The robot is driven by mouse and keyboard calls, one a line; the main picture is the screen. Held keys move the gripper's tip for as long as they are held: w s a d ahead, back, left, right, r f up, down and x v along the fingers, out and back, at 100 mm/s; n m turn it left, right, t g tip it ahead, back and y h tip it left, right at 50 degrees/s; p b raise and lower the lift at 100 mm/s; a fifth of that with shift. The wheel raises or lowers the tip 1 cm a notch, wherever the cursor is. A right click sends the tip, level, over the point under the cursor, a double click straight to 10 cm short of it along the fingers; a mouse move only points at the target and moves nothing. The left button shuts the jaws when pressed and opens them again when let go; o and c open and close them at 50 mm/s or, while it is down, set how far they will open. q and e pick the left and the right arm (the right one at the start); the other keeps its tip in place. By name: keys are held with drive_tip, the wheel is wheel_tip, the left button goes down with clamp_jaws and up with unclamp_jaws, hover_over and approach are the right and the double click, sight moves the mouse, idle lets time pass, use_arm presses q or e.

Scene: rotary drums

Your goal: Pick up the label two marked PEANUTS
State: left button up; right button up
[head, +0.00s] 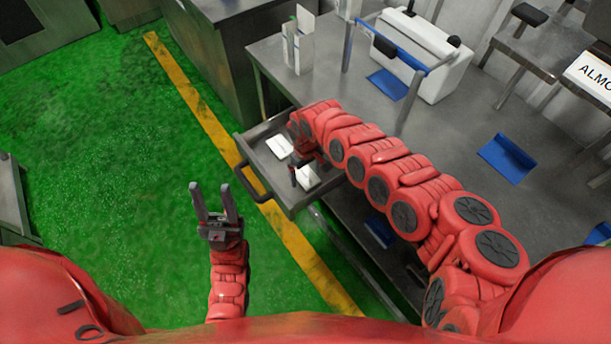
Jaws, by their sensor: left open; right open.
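Two white labels lie in an open drawer (258,163): one further back (279,146) and one nearer the front right (308,180). Any writing on them is too small to read, so I cannot tell which is marked PEANUTS. My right gripper (297,176) reaches down into the drawer, at the nearer label, and partly covers it. Its jaws are small and mostly hidden by my arm; it is open, and I cannot tell whether it touches the label. My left gripper (211,190) is open and empty above the green floor, left of the drawer.
The grey metal table (455,135) fills the right side. On it stand a white box with a blue bar (428,60), a white holder (299,50) and blue pieces (507,158). A sign reading "ALMO" (594,78) is cut off at right.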

drive_tip(key=c, duration=1.3)
drive_tip(key=shift+r, duration=0.15)
